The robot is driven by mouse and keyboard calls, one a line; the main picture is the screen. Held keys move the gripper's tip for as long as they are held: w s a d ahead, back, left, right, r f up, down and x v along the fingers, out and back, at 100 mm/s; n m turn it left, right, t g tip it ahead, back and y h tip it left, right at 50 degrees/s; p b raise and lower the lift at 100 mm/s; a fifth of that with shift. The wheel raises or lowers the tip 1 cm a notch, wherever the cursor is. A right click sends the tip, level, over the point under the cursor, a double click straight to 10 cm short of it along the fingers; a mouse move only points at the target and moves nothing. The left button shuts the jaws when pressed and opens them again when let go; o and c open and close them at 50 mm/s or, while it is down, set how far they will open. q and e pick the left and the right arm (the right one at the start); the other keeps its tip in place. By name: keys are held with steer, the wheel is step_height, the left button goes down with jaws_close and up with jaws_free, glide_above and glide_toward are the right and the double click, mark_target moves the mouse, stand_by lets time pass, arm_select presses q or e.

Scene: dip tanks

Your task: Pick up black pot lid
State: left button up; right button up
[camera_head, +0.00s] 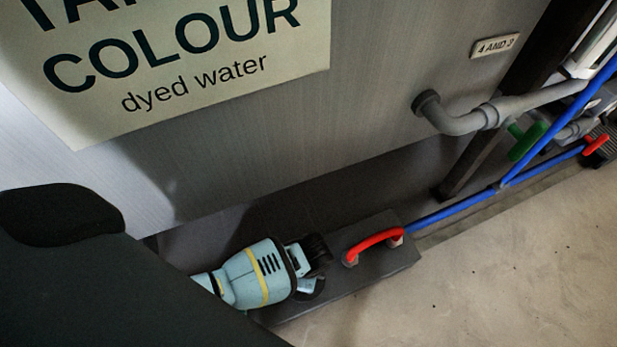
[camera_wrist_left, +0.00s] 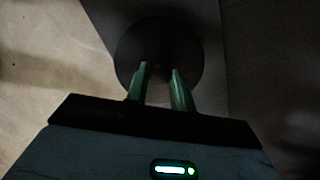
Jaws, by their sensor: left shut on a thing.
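The black pot lid (camera_wrist_left: 190,48) is a dark round disc in the left wrist view, over a dark grey slab. The part between the fingers is too dark to make out. In the head view my pale teal left wrist (camera_head: 255,275) with a yellow band is low over the slab; the lid cannot be clearly told there. Whether the lid touches the slab cannot be told. My right gripper is not in view.
The dark slab (camera_head: 395,270) lies at the foot of a grey tank wall (camera_head: 380,100). A red handle (camera_head: 375,243) stands on it, with a blue pipe (camera_head: 450,213) running right. A grey elbow pipe (camera_head: 465,122) juts out above. Bare floor (camera_head: 500,290) is clear at lower right.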

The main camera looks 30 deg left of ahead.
arm_select(q)
steer(key=s+a+p, duration=0.1)
steer(key=s+p, duration=0.1)
steer(key=s, duration=0.4)
steer(key=s+a+r+p, duration=0.1)
steer(key=s+p, duration=0.2)
steer(key=s, duration=0.4)
steer(key=shift+a+r, duration=0.2)
steer(key=shift+a, duration=0.2)
